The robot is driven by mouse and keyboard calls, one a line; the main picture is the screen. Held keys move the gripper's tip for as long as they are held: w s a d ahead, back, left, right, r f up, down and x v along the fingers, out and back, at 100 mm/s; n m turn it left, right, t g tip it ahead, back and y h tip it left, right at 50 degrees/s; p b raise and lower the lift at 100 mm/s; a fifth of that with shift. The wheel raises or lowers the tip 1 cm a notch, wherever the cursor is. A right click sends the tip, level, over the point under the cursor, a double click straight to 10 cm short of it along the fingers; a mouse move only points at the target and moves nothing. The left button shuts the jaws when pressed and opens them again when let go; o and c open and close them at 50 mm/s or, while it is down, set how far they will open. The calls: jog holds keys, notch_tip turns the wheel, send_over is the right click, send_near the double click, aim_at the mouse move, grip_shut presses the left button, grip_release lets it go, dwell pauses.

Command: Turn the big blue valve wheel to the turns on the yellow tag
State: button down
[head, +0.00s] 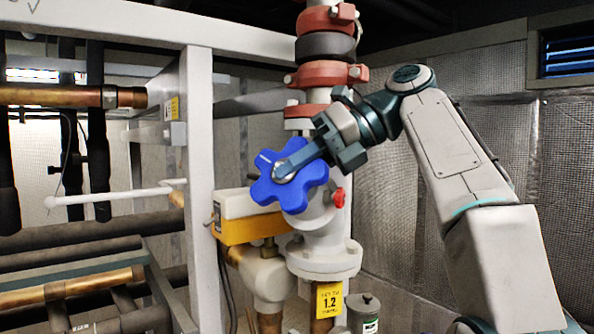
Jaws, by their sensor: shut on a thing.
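The big blue valve wheel (265,190) is lobed and sits on the front of the pale valve body, facing left of centre in the head view. A short white mark (266,159) shows on one upper-left lobe. My gripper (285,170) reaches in from the upper right, and its fingers lie across the wheel at the hub. It is shut on the wheel; the exact contact is partly hidden by the fingers.
A small red knob (338,198) sits right of the wheel. A yellow and white box (247,217) is just below left. Red flanges (325,20) stand above. A white frame post (198,180) rises on the left. A grey canister (364,312) stands lower right.

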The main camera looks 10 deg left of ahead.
jog(key=c, duration=1.3)
grip_release()
jog(key=shift+s+f+m+t+y, duration=0.15)
jog(key=shift+m+t+y, duration=0.35)
jog(key=shift+t+y, duration=0.3)
jog(key=shift+m+t+y, duration=0.3)
jog(key=shift+t+y, duration=0.3)
jog(key=shift+y, duration=0.3)
jog(key=shift+s+f+m+t+y+b, duration=0.15)
jog(key=shift+f+m+t+y+b, duration=0.2)
jog(key=shift+m+t+y, duration=0.4)
jog(key=t+y+b, duration=0.2)
jog(key=b, duration=0.1)
jog(key=shift+s+f+m+t, duration=0.1)
jog(key=shift+f+m+t, duration=0.15)
jog(key=shift+f+m, duration=0.1)
jog(key=m+t+b, duration=0.1)
jog(key=t+b, duration=0.1)
jog(key=b, duration=0.2)
jog(key=shift+y, duration=0.35)
jog(key=t+b, duration=0.1)
jog(key=b, duration=0.2)
jog(key=m+t+y+b, duration=0.1)
jog(key=t+b, duration=0.1)
jog(key=b, duration=0.2)
jog(key=shift+a+f+m, duration=0.15)
jog(key=shift+m, duration=0.15)
